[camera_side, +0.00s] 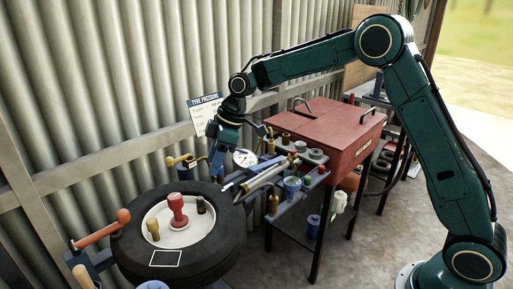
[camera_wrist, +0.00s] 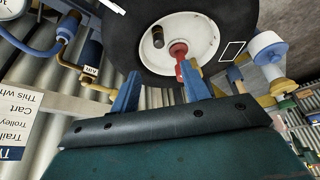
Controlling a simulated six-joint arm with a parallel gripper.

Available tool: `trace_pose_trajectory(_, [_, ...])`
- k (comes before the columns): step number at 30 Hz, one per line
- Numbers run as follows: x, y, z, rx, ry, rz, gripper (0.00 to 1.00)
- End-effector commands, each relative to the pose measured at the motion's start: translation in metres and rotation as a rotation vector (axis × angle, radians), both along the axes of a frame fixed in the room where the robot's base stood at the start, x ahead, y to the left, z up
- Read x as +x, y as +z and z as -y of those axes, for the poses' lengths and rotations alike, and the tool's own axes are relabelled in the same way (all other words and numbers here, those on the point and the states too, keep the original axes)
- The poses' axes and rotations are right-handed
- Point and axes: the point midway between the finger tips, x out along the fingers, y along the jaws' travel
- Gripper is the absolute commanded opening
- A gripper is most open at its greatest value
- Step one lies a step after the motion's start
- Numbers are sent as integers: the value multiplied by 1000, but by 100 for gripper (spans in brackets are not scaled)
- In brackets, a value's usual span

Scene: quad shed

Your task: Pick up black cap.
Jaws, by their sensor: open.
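The black cap (camera_side: 201,204) is a small dark upright cylinder on the white wheel hub (camera_side: 212,222), right of a red knobbed piece (camera_side: 178,212). In the wrist view the black cap (camera_wrist: 158,37) shows on the hub (camera_wrist: 205,22), beyond my fingertips and left of the red piece (camera_wrist: 180,62). My gripper (camera_side: 217,168) is above the back of the tyre, apart from the cap. In the wrist view my gripper (camera_wrist: 161,82) shows two blue fingers spread apart with nothing held between them.
The black tyre (camera_side: 130,250) surrounds the hub. A brass piece (camera_side: 152,230) also stands on the hub. A pressure gauge (camera_side: 245,158), hoses and silver tubes crowd the right side. A red toolbox (camera_side: 335,130) stands farther right. A corrugated wall (camera_side: 90,90) is behind.

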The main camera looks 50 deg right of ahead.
Motion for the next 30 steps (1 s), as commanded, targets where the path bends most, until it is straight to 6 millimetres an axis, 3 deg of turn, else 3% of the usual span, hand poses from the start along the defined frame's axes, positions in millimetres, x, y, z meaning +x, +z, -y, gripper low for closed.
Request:
trace_pose_trajectory(12, [12,-54,-18,0,0,-1,46])
trace_pose_trajectory(25, [15,-64,-22,-1,0,0,46])
trace_pose_trajectory(30, [18,-78,-26,-2,0,-2,46])
